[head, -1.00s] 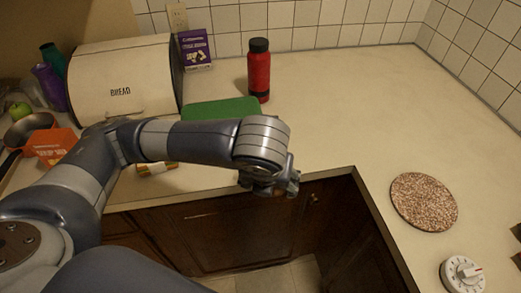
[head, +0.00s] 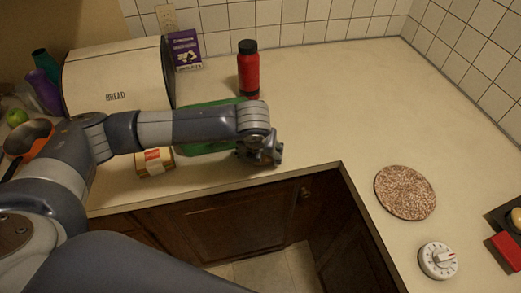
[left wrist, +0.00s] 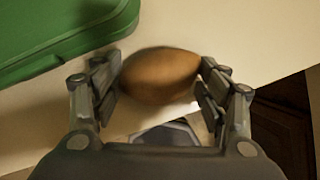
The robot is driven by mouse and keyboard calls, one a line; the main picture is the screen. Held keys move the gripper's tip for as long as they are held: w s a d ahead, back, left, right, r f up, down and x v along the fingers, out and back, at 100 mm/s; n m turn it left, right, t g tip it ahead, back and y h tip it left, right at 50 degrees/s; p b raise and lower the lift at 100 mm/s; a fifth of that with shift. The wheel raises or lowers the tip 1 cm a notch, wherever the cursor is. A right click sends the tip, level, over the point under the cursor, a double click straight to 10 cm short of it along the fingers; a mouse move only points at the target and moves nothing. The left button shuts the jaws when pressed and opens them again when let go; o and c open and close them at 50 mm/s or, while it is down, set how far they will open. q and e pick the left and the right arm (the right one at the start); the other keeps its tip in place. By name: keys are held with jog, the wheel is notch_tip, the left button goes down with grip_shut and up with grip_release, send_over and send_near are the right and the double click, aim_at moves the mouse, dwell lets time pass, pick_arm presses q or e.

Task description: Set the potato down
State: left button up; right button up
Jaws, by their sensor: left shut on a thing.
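The brown potato (left wrist: 160,75) shows in the left wrist view between the two fingers of my left gripper (left wrist: 162,88), which is shut on it. Whether the potato touches the counter I cannot tell. My right gripper is not in view.
A bread box (head: 115,78) and purple box (head: 185,50) are at back left. A small yellow and red item (head: 155,163) lies below my arm. A round trivet (head: 405,193) and white timer (head: 438,261) are right. The counter's back right is clear.

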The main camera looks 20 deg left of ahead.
pick_arm(q)
jog(key=shift+f+b, duration=0.2)
jog(key=shift+b, duration=0.1)
jog(key=o, duration=1.3)
jog(key=shift+r, duration=0.1)
jog(key=shift+r, duration=0.1)
